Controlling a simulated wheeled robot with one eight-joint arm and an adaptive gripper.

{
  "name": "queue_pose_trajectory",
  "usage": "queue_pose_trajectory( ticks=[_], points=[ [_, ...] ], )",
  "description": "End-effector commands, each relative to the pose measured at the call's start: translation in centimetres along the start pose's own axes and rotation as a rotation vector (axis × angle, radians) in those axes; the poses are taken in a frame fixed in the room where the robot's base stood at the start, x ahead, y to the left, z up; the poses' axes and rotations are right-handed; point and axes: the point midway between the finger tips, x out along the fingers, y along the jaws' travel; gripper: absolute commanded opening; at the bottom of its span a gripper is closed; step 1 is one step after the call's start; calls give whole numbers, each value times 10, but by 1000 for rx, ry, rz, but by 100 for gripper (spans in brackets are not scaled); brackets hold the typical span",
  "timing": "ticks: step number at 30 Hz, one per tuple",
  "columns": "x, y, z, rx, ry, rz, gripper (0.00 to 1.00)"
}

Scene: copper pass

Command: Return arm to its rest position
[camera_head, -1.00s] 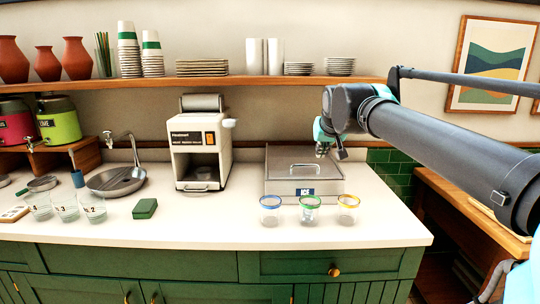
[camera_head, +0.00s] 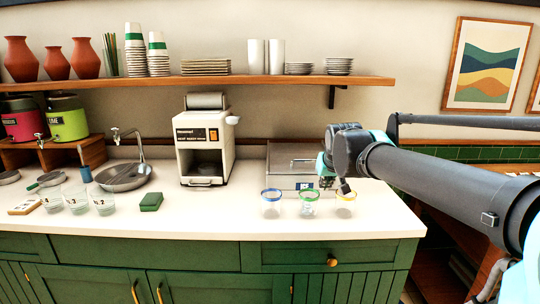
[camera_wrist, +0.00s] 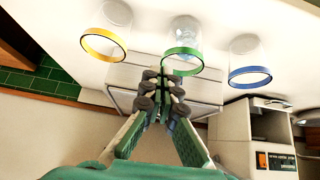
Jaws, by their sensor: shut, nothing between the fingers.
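My gripper (camera_wrist: 160,95) is shut and empty in the wrist view, its green fingers together over the steel ice box. In the head view my gripper (camera_head: 346,186) hangs near the right end of the counter, partly hidden by my arm's end. It appears in front of the ice box (camera_head: 290,160) and close to the yellow-rimmed glass (camera_head: 345,207). My arm reaches in from the right edge of the picture.
Blue-rimmed (camera_head: 271,205) and green-rimmed (camera_head: 308,205) glasses stand at the counter's (camera_head: 220,222) front, left of the yellow one. A white machine (camera_head: 205,142) stands behind on the left. The shelf (camera_head: 230,80) holds cups and plates.

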Motion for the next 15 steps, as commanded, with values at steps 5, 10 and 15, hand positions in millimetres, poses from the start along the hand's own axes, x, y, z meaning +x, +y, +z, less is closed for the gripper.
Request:
queue_pose_trajectory(
  ticks=[5, 10, 15],
  points=[
    [34, 6, 59, 2, -63, 2, 0],
    [67, 13, 144, 2, -148, 1, 0],
    [84, 16, 224, 1, -225, -5, 0]
  ],
)
